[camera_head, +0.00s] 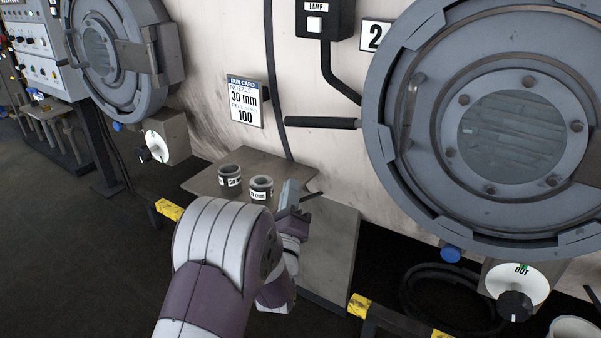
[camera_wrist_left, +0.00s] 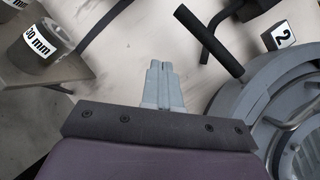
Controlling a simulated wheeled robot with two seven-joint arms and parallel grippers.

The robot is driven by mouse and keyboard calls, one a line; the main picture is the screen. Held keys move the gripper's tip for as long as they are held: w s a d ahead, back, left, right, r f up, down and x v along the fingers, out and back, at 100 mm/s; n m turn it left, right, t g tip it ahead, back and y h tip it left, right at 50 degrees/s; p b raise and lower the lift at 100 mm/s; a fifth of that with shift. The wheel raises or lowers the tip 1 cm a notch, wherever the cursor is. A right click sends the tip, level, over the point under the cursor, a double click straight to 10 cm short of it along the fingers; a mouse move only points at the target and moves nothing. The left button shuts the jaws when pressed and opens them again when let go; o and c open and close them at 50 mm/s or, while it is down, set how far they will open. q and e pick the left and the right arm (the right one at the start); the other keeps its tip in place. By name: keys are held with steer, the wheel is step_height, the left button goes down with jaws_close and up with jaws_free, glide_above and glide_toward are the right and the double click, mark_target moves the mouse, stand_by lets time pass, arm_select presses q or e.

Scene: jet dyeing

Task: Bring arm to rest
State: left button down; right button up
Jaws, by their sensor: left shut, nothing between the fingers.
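My left arm reaches in from the bottom of the head view, and its left gripper (camera_head: 291,192) is over the right part of the small grey shelf table. In the left wrist view the gripper's fingers (camera_wrist_left: 161,67) are together, with nothing between them. Two grey ring-shaped nozzles, one at the back left (camera_head: 230,176) and one nearer (camera_head: 261,188), stand on the shelf (camera_head: 270,164), left of the gripper and apart from it. In the left wrist view a nozzle labelled 30 mm (camera_wrist_left: 38,46) shows at the left. My right gripper is in neither view.
A large round machine door (camera_head: 400,135) with a black handle (camera_head: 322,122) is to the right of the gripper. A run card (camera_head: 245,102) reading 30 mm and 100 is on the wall behind. A dial (camera_head: 515,284) and yellow-marked bars (camera_head: 358,305) are low right. Dark floor at left is open.

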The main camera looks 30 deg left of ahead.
arm_select(q)
steer(key=shift+v, duration=1.15)
steer(key=shift+a+f, duration=0.1)
